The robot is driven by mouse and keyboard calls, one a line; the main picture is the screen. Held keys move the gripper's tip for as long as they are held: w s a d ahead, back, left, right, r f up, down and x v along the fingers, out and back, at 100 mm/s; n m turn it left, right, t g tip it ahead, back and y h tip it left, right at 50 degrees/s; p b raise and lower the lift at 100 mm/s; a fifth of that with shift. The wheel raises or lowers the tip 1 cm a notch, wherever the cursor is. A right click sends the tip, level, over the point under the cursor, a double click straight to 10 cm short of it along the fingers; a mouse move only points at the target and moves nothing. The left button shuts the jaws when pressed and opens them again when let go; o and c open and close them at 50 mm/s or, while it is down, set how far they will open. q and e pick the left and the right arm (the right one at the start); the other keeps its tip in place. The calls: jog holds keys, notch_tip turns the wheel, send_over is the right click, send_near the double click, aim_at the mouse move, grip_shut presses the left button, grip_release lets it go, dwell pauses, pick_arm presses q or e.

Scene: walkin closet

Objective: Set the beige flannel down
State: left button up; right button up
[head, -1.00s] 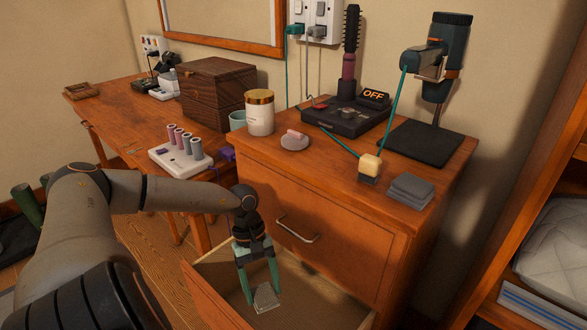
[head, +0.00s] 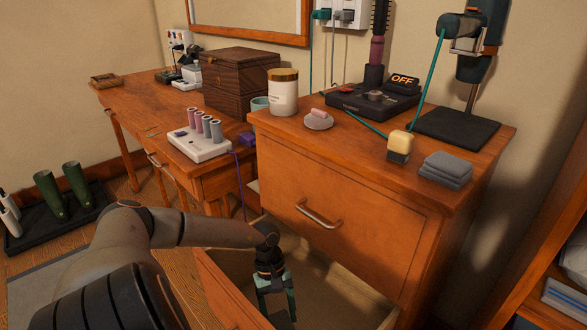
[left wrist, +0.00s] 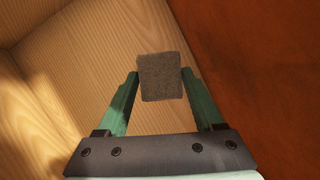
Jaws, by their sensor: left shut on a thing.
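The flannel (left wrist: 160,77) is a small folded cloth, grey-beige in the left wrist view. It sits between the two green fingertips of my left gripper (left wrist: 158,86), which is shut on it. In the head view my left gripper (head: 276,304) points down inside the open drawer (head: 335,287) of the wooden cabinet. The flannel does not show there, as the fingertips run to the bottom edge. In the wrist view the pale wood of the drawer lies behind the flannel; I cannot tell if it touches the bottom. My right gripper is not in view.
Grey folded cloths (head: 445,170), a yellow-topped block (head: 400,146), a pink item on a round dish (head: 318,119) and a lidded jar (head: 283,92) stand on the cabinet top (head: 345,150). A closed drawer with a metal handle (head: 318,214) sits above the open one.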

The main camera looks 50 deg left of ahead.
aim_at(282, 325)
pick_arm(q)
notch_tip(282, 325, down, 6)
jog(key=shift+r+b, duration=0.2)
jog(key=shift+b, duration=0.55)
jog(key=shift+w+r, duration=0.15)
jog(key=shift+w, duration=0.2)
jog(key=w+b, duration=0.1)
jog(key=w, duration=0.2)
jog(key=shift+a, duration=0.15)
jog(key=shift+w+b, duration=0.3)
jog(key=shift+b, duration=0.1)
jog(key=shift+s+f, duration=0.1)
jog(key=shift+f, duration=0.45)
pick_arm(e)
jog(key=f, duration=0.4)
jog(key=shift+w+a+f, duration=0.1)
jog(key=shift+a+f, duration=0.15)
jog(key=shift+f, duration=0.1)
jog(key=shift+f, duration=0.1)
